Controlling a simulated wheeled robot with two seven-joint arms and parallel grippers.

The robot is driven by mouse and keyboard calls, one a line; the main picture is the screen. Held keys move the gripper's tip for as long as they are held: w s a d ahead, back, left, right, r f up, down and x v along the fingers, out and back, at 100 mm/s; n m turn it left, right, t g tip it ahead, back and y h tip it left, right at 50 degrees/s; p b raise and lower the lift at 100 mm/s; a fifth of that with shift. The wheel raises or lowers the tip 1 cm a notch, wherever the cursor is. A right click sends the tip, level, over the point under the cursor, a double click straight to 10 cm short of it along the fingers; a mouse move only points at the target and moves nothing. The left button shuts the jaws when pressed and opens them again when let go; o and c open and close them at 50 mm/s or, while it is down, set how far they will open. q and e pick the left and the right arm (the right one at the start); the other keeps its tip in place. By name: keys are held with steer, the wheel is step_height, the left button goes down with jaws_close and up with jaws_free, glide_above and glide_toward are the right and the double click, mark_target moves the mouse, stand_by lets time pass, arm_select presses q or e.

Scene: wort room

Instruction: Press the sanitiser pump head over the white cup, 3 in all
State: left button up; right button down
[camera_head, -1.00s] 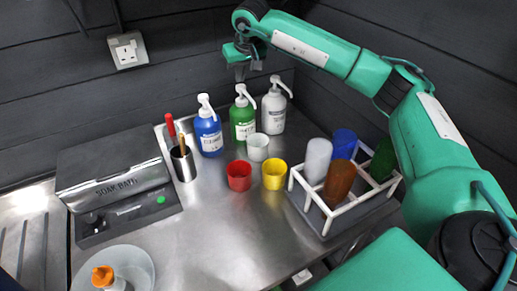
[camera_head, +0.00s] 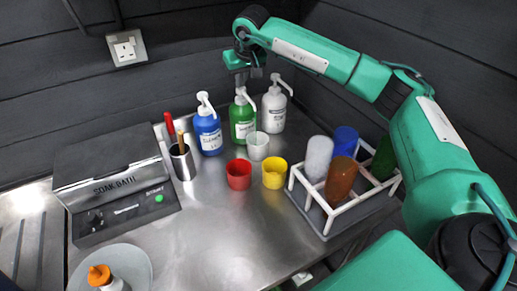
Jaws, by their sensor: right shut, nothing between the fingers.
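The green bottle (camera_head: 242,121) stands between a blue and a white bottle, its white pump head (camera_head: 243,95) on top. Its label is too small to read. The white cup (camera_head: 258,146) stands upright just in front of it, below the nozzle. My right gripper (camera_head: 240,82) points down onto the green bottle's pump head, shut and empty. Its fingertips seem to touch the head, which sits lower than the neighbouring pump heads. My left gripper is not in view.
The blue bottle (camera_head: 208,134) and white bottle (camera_head: 273,108) stand close on either side. A red cup (camera_head: 239,174) and yellow cup (camera_head: 274,174) are in front. A white rack (camera_head: 328,211) with coloured tumblers is right. A soak bath (camera_head: 112,185) and tool pot (camera_head: 183,163) are left.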

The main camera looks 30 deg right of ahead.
steer(key=shift+f, duration=0.4)
steer(key=shift+r, duration=0.15)
steer(key=shift+r+p, duration=1.15)
steer(key=shift+r, duration=0.4)
steer(key=shift+r, duration=0.1)
step_height(320, 180, up, 6)
steer(key=p, duration=0.4)
